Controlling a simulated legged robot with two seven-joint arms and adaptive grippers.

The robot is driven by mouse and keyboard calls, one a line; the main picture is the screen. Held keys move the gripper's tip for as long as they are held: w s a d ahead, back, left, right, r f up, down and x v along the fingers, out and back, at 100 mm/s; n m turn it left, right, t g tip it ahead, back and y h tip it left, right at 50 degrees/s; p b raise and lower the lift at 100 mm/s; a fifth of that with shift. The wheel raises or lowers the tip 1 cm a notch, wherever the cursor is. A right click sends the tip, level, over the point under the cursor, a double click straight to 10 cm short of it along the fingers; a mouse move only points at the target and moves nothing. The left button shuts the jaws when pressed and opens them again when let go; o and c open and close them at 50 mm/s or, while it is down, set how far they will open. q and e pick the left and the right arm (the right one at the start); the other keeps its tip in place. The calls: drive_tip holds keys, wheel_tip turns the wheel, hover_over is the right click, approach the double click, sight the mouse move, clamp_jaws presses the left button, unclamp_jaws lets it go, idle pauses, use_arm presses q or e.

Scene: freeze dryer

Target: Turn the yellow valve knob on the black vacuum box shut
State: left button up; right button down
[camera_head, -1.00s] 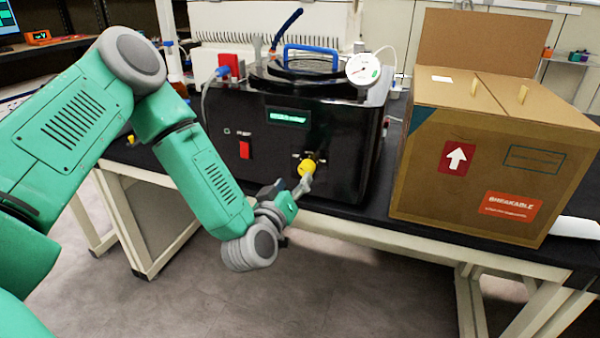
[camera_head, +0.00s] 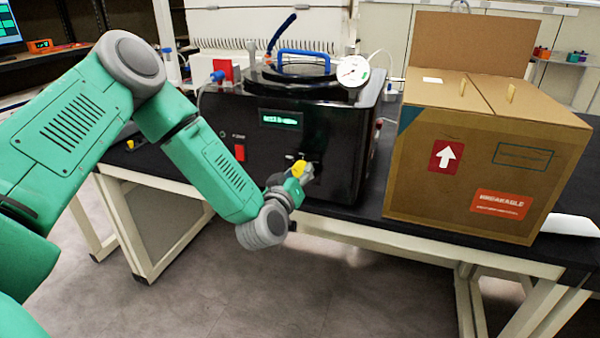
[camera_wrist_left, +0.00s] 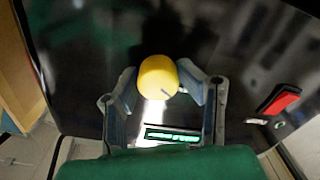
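The black vacuum box (camera_head: 275,155) stands on the bench in the head view, its front facing me. Its yellow valve knob (camera_head: 299,169) is low on the right of that front, partly hidden by my left gripper (camera_head: 293,180). In the left wrist view the round yellow knob (camera_wrist_left: 158,77) sits between the two fingertips of my left gripper (camera_wrist_left: 160,84). The fingers are apart, one on each side of the knob and very close to it. I cannot tell whether they touch it. My right gripper is in neither view.
A cardboard box (camera_head: 470,185) stands on the bench right of the vacuum box. A red switch (camera_head: 240,153) is on the box front, left of the knob. A pressure gauge (camera_head: 353,71) and a blue handle (camera_head: 303,54) are on top. Floor in front is clear.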

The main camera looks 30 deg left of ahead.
use_arm(q)
drive_tip(key=shift+w+d+r, duration=0.1)
drive_tip(key=shift+d+r, duration=0.1)
drive_tip(key=shift+d, duration=0.15)
drive_tip(key=shift+c, duration=0.4)
drive_tip(key=shift+a+f, duration=0.1)
drive_tip(key=shift+a, duration=0.25)
drive_tip(key=shift+w, duration=0.1)
